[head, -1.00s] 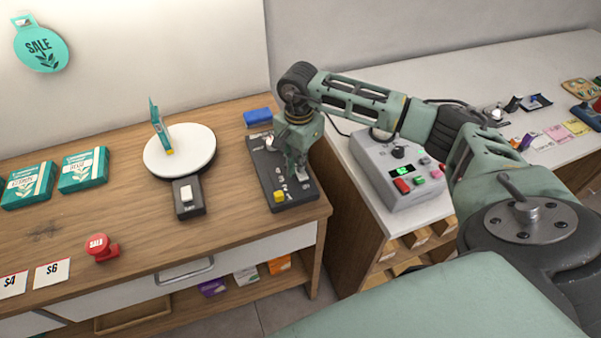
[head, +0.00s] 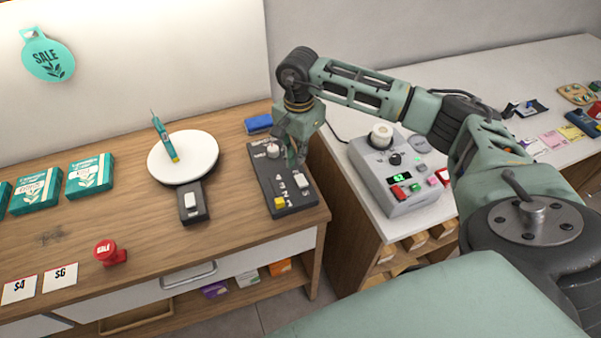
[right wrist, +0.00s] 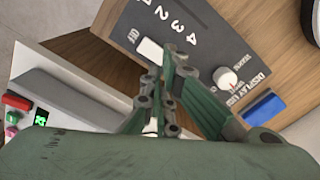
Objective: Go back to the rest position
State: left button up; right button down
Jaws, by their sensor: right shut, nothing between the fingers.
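My right gripper (head: 297,158) is shut and empty. It points down just above the dark control panel (head: 262,186) at the right end of the wooden counter. The panel has a white knob (head: 273,151), a white switch cap (head: 301,180), a yellow button (head: 280,203) and printed numbers. In the right wrist view the closed fingertips (right wrist: 172,55) show over the panel, close to the white cap (right wrist: 150,49); I cannot tell if they touch it. My left gripper is not in view.
A white turntable (head: 190,165) holds a tilted slim teal item (head: 163,136). A blue block (head: 258,124) lies behind the panel. A grey device (head: 390,170) with a green display stands on the white counter to the right. Teal boxes (head: 90,175) and a red SALE button (head: 106,252) are at left.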

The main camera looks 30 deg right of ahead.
jog(key=shift+r, duration=0.35)
